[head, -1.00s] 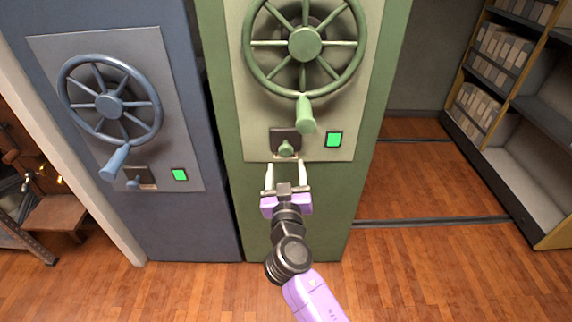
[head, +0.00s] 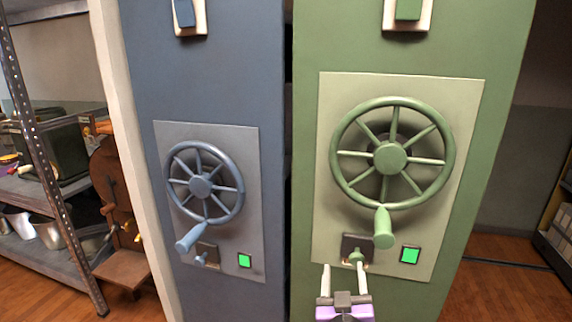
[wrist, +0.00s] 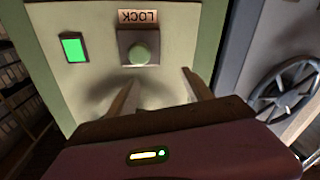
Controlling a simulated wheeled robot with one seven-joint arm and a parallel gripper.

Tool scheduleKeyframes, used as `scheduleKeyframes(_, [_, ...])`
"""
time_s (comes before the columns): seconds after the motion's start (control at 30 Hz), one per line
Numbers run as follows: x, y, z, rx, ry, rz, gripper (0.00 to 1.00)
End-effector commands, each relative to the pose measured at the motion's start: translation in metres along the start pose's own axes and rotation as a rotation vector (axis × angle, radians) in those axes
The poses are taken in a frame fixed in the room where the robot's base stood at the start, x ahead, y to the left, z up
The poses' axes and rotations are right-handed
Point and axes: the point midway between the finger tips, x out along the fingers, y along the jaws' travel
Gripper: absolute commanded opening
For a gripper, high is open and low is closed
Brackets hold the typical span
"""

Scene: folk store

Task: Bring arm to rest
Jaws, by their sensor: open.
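My gripper (head: 344,280) is open and empty, low in front of the green cabinet (head: 400,52). Its two fingers point up at the panel, just below the green lock knob (head: 357,257). In the wrist view the lock knob (wrist: 138,54) sits under a LOCK label (wrist: 138,16), beyond the fingertips (wrist: 160,85), and looks apart from them. The green handwheel (head: 391,153) with its handle is above the knob. Most of my arm is out of the head view.
A lit green indicator (head: 410,255) is right of the knob. The blue cabinet (head: 210,80) with its own handwheel (head: 204,183) stands to the left. Metal shelving (head: 40,190) is at the far left. Open floor (head: 490,285) lies right of the green cabinet.

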Motion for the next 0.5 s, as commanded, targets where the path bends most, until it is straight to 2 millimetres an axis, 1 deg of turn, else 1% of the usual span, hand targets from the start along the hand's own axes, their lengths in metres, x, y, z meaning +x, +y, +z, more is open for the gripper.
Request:
scheduleKeyframes(0.03, [-0.012, -0.005, -0.002, -0.003, 0.014, -0.042, 0.59])
scheduleKeyframes(0.1, [-0.030, -0.008, -0.003, -0.008, 0.028, -0.092, 0.59])
scheduleKeyframes(0.17, [-0.045, -0.009, -0.001, -0.010, 0.036, -0.126, 0.59])
scheduleKeyframes(0.27, [-0.073, -0.007, 0.002, -0.008, 0.046, -0.175, 0.59])
scheduleKeyframes(0.37, [-0.108, -0.002, 0.005, -0.002, 0.053, -0.220, 0.59])
scheduleKeyframes(0.4, [-0.123, 0.002, 0.006, 0.002, 0.056, -0.236, 0.59])
scheduleKeyframes(0.47, [-0.147, 0.008, 0.006, 0.011, 0.058, -0.258, 0.59])
scheduleKeyframes(0.5, [-0.164, 0.014, 0.006, 0.017, 0.059, -0.270, 0.59])
